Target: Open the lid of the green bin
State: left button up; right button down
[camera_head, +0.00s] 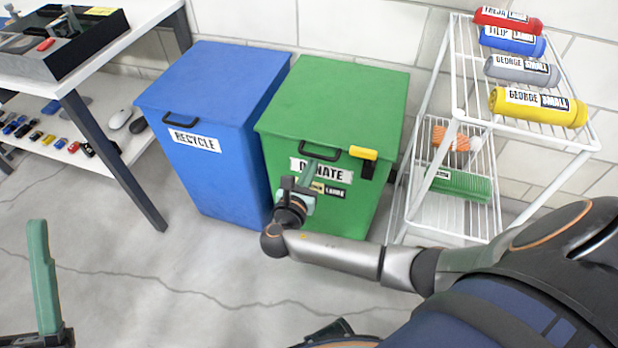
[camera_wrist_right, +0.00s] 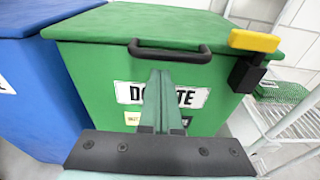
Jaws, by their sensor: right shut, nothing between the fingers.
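The green bin (camera_head: 285,165) stands on the floor with its green lid (camera_head: 340,95) down and a DONATE label on its front. A black handle (camera_head: 320,152) is on the lid's front edge; the handle also shows in the right wrist view (camera_wrist_right: 170,55). A yellow and black piece (camera_head: 363,156) sits at the right of the lid's front edge. My right gripper (camera_head: 312,168) is shut and empty, in front of the label and just below the handle; its fingers also show in the right wrist view (camera_wrist_right: 160,75). One finger of my left gripper (camera_head: 42,275) shows at lower left.
A blue RECYCLE bin (camera_head: 210,90) stands close on the left. A white wire rack (camera_head: 455,110) with rolled, labelled items stands on the right. A table with a lower shelf (camera_head: 75,145) is at far left. The floor in front is open.

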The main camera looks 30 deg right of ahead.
jog(key=shift+a+r, duration=0.1)
jog(key=shift+r, duration=0.3)
jog(key=shift+r, duration=0.1)
